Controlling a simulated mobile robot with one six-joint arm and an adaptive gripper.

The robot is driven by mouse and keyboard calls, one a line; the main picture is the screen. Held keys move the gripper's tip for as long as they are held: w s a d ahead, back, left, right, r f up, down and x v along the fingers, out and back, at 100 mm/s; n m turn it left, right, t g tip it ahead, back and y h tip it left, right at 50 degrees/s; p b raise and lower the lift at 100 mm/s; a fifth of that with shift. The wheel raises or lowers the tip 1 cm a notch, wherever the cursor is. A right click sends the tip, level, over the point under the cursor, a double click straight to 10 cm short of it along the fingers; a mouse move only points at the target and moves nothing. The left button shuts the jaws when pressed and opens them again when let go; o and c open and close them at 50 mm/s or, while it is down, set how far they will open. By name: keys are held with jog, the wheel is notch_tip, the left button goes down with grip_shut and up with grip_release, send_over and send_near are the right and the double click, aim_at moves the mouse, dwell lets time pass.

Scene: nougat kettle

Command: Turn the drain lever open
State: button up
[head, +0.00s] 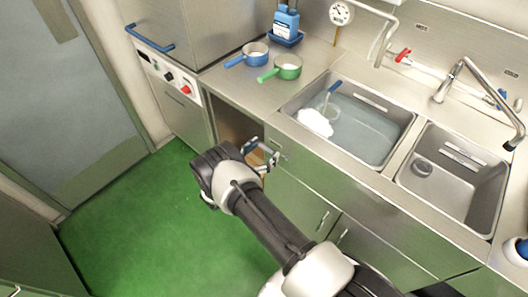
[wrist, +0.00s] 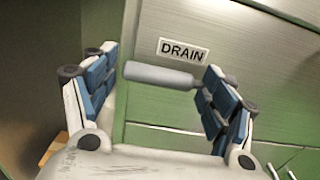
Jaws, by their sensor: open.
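The drain lever (wrist: 160,76) is a grey, rounded bar lying roughly level on the cabinet front, below a white DRAIN label (wrist: 184,51) in the wrist view. My gripper (wrist: 158,92) is open, with one blue-padded finger left of the lever and the other at its right end. I cannot tell whether the right finger touches the bar. In the head view my gripper (head: 262,152) is at the cabinet front below the left sink basin. The lever is hard to make out there. The left basin (head: 372,150) holds water.
A white item and a blue-handled tool (head: 333,88) are in the left basin. The right basin (head: 455,195) looks empty. Blue (head: 255,54) and green (head: 287,67) pans stand on the counter. An open cabinet bay (head: 232,125) lies behind my gripper. The green floor (head: 150,220) is clear.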

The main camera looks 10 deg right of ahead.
jog(key=shift+d, duration=0.1)
jog(key=shift+c, duration=0.5)
jog(key=c, duration=1.4)
notch_tip(320, 180, up, 2)
jog(key=m, duration=0.2)
jog(key=shift+d+r+m, duration=0.1)
jog(key=shift+m, duration=0.3)
jog(key=shift+c, duration=0.2)
jog(key=shift+s+d+r+m+p, duration=0.1)
jog(key=shift+s+r+m+p, duration=0.2)
jog(key=shift+r+m, duration=0.45)
jog(key=shift+f, duration=0.2)
jog(key=o, duration=1.5)
jog(key=shift+o, duration=0.2)
